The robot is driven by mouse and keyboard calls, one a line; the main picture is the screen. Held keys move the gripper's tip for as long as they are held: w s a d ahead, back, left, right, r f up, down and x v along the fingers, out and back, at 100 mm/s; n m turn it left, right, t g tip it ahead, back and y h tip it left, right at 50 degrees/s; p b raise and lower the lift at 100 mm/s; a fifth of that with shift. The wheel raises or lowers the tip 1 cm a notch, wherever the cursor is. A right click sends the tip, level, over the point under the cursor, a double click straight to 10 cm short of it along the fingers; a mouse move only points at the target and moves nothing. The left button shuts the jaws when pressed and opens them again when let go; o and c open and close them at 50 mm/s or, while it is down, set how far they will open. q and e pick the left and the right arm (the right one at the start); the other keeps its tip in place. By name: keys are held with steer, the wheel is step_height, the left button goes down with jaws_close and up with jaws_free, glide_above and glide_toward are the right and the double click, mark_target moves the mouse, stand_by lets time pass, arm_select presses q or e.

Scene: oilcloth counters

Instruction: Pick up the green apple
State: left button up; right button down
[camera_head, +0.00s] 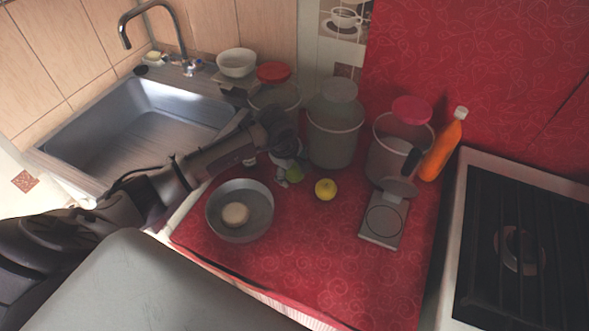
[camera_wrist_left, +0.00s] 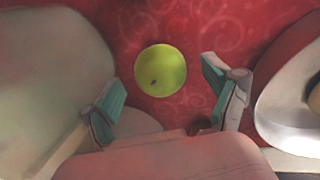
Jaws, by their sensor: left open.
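The green apple (camera_head: 295,173) lies on the red oilcloth counter, just right of my left gripper (camera_head: 285,175) in the head view. In the left wrist view the apple (camera_wrist_left: 160,71) is whole and sits a little beyond the gap between the two fingertips. My left gripper (camera_wrist_left: 168,100) is open and empty, with greenish finger pads on both sides of the gap. The apple does not appear to touch either finger. In the head view my left arm and gripper hide part of the area around the apple. My right gripper is not in view.
A grey bowl (camera_head: 213,217) with a round pale item stands in front. Lidded containers (camera_head: 334,145) stand behind. A scale (camera_head: 382,225), orange bottle (camera_head: 441,150) and stove (camera_head: 520,240) are right; the sink (camera_head: 140,125) is left.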

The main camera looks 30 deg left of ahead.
arm_select(q)
steer(key=shift+w+f, duration=0.2)
steer(key=shift+f, duration=0.45)
steer(key=c, duration=1.3)
steer(key=shift+r, duration=0.1)
